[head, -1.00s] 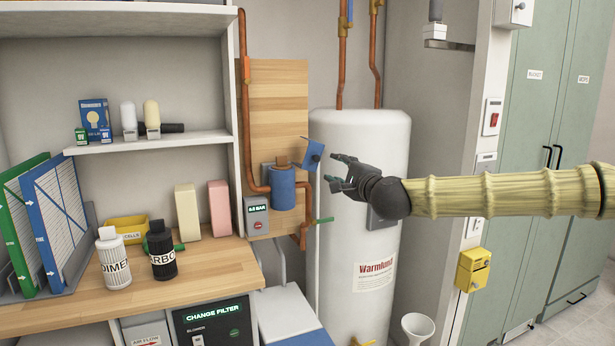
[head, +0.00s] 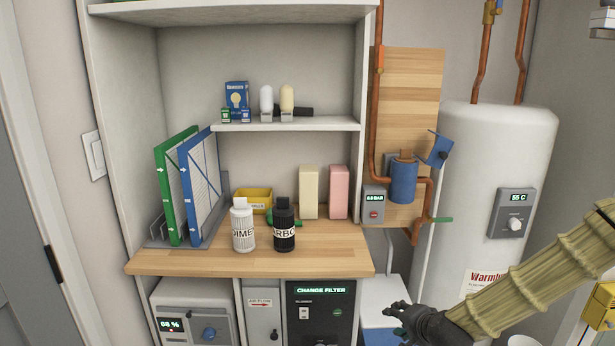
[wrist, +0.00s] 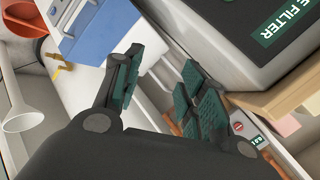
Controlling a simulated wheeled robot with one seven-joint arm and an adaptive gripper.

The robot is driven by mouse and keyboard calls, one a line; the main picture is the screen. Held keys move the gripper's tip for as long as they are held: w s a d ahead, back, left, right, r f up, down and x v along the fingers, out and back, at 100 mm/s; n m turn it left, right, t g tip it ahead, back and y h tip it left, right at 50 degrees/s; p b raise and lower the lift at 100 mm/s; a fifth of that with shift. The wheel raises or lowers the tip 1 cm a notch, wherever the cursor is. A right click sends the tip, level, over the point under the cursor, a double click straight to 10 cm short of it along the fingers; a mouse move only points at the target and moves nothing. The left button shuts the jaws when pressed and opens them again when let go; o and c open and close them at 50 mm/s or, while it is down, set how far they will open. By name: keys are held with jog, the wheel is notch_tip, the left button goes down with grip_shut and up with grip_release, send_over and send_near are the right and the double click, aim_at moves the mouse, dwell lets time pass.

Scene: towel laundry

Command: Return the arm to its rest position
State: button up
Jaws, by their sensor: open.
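My gripper (head: 398,318) is at the lower right of the head view, at the end of my tan ribbed arm. It is below the wooden worktop's right end, in front of a white and blue thing beside the cabinets. In the wrist view my gripper (wrist: 155,85) shows its two dark fingers with green pads spread apart. Nothing is between them.
The worktop (head: 170,262) carries filters, bottles and boxes. A black unit reading CHANGE FILTER (head: 322,315) is below it. The white water heater (head: 490,150) stands at the right. A white funnel (wrist: 22,118) shows in the wrist view.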

jog(key=s+a+f+n+g+p, duration=0.25)
jog(key=s+f+n+g, duration=0.35)
jog(key=s+f, duration=1.3)
jog(key=s+f+n+g+h+p, duration=0.1)
jog(key=s+f+n+g, duration=0.1)
jog(key=s, duration=0.9)
jog(key=s+d+f+n+g+h, duration=0.1)
jog(key=s+f+n+g, duration=0.1)
jog(key=s, duration=0.9)
jog(key=shift+d+f+n+p, duration=0.25)
jog(key=shift+f+n+p, duration=0.15)
jog(key=shift+f+n, duration=0.15)
